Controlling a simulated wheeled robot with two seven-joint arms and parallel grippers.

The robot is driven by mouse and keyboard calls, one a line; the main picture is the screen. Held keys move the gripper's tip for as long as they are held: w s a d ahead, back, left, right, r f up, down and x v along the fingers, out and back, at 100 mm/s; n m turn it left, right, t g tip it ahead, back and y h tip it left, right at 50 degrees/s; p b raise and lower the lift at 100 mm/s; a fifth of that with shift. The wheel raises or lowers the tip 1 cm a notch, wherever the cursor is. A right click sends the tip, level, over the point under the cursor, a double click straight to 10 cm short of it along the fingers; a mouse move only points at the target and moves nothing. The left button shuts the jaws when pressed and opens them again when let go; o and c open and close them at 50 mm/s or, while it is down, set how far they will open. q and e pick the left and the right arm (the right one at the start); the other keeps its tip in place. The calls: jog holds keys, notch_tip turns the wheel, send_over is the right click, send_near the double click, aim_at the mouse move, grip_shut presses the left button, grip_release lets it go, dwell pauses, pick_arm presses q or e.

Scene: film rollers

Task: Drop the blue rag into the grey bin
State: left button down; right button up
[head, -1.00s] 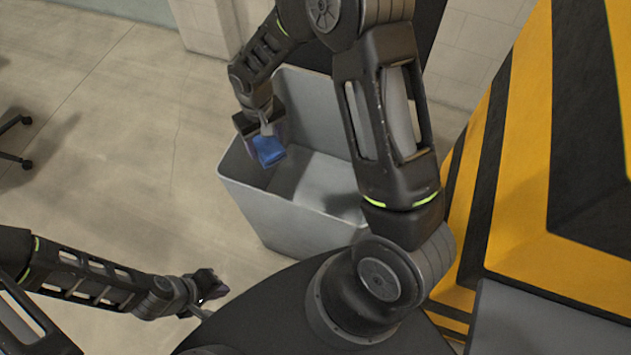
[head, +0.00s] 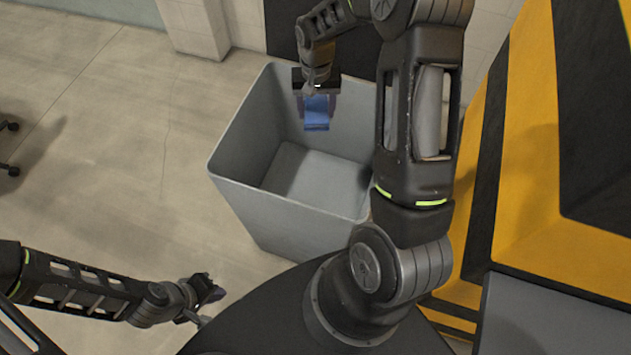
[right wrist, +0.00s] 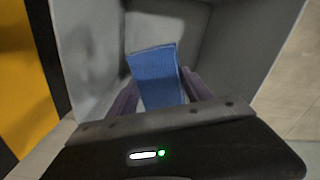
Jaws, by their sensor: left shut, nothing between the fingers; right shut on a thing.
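The blue rag (head: 317,114) is held by my right gripper (head: 318,104) over the opening of the grey bin (head: 270,213), near its back wall. In the right wrist view the rag (right wrist: 157,76) hangs between the purple-grey fingers of my right gripper (right wrist: 160,95), with the bin's pale inner walls (right wrist: 232,50) around and behind it. The bin floor seen in the head view is bare. My left gripper (head: 212,294) is shut and empty, low at the left in front of the bin. The rag's height relative to the rim is hard to tell.
A yellow-and-black striped structure (head: 530,150) stands close to the right of the bin. A pale pillar (head: 195,28) is at the back. Black chair legs (head: 8,150) show at the left edge. The floor (head: 110,170) left of the bin is clear.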

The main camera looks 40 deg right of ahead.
notch_tip(320, 180, down, 6)
jog(key=b, duration=0.3)
jog(key=shift+b, duration=0.4)
jog(key=o, duration=1.4)
notch_tip(320, 180, up, 8)
jog(key=shift+f+b, duration=0.1)
jog(key=shift+b, duration=0.25)
